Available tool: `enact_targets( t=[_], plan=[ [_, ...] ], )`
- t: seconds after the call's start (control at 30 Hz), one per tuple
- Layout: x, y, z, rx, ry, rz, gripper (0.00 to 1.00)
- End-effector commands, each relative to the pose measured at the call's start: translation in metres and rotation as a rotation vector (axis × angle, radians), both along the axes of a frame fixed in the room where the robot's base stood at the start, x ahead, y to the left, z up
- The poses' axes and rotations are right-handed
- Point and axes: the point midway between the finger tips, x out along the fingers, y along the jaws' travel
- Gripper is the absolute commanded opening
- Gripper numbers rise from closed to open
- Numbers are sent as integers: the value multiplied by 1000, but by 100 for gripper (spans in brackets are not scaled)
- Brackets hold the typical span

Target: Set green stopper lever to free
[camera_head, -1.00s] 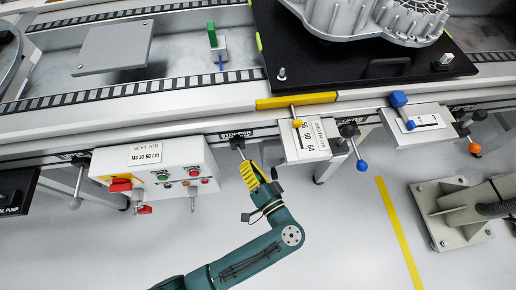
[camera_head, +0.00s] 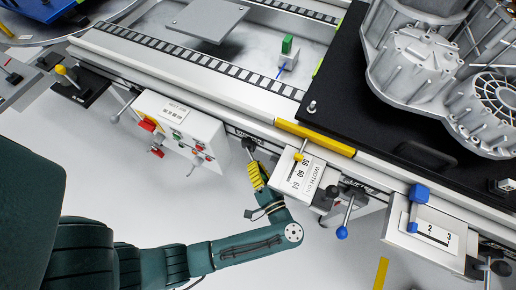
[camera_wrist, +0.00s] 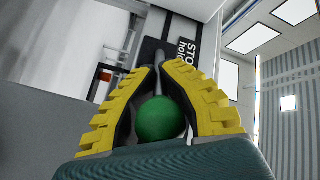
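The green stopper lever has a green ball knob (camera_wrist: 160,119) and a metal rod that runs up from it toward a black label plate reading "STO…" and "hol…" (camera_wrist: 186,58). In the head view the lever's rod (camera_head: 251,153) comes out below the rail's front edge and points down into my gripper (camera_head: 257,176). My gripper's yellow ribbed fingers (camera_wrist: 160,68) close around the lever, with their tips at the rod and the knob enclosed between them. The knob is hidden in the head view, and the label is only partly readable.
A white control box (camera_head: 180,133) with buttons is left of my gripper. A width-scale box (camera_head: 304,178) with a yellow knob, and a blue-knobbed lever (camera_head: 342,232), are close on the right. The rail (camera_head: 200,85) runs above. Open floor lies below.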

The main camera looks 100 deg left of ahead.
Motion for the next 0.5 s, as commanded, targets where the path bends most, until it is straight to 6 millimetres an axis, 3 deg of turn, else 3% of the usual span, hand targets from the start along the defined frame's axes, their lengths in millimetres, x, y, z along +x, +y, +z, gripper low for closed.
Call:
enact_targets(
  t=[0.27,0.5],
  plan=[
    [1,0,0,-1,-2,-1,0],
    [0,0,0,-1,-2,0,39]
  ],
)
